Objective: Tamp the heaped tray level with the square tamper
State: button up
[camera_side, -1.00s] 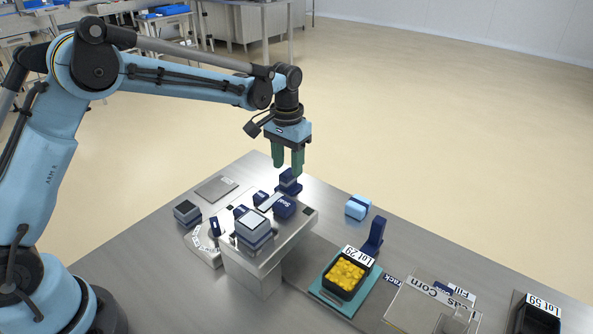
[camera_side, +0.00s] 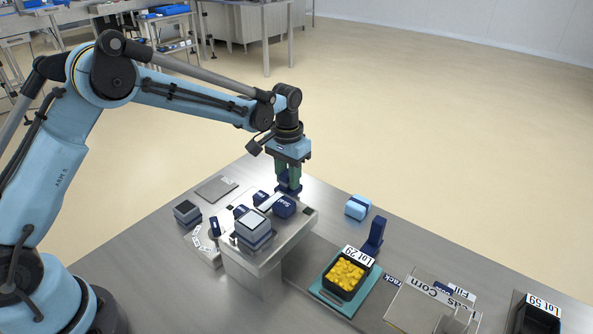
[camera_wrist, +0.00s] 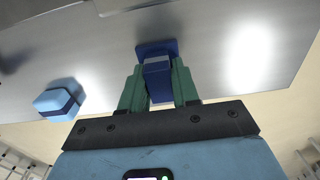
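The dark blue square tamper (camera_side: 289,189) stands upright on its flat base at the far end of the bench. My gripper (camera_side: 287,184) is down over it, pointing straight down. In the wrist view, the tamper's handle (camera_wrist: 158,78) is between the two green fingers of my gripper (camera_wrist: 159,85). The fingers lie close along both sides of the handle; I cannot tell whether they press on it. The heaped tray (camera_side: 330,287) is black, labelled Lot 29, with yellow pieces (camera_side: 347,274) piled in it. It sits on a teal plate (camera_side: 317,291), well away from my gripper.
A raised metal stand (camera_side: 252,276) carrying a stacked grey-and-blue block (camera_side: 253,229) lies between my gripper and the tray. A light blue block (camera_side: 358,207) and a dark blue upright piece (camera_side: 374,238) stand behind the tray. Another black tray (camera_side: 538,320), labelled Lot 59, is far right.

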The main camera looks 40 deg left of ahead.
jog(key=shift+o, duration=1.1)
grip_shut()
jog(key=shift+r, duration=4.5)
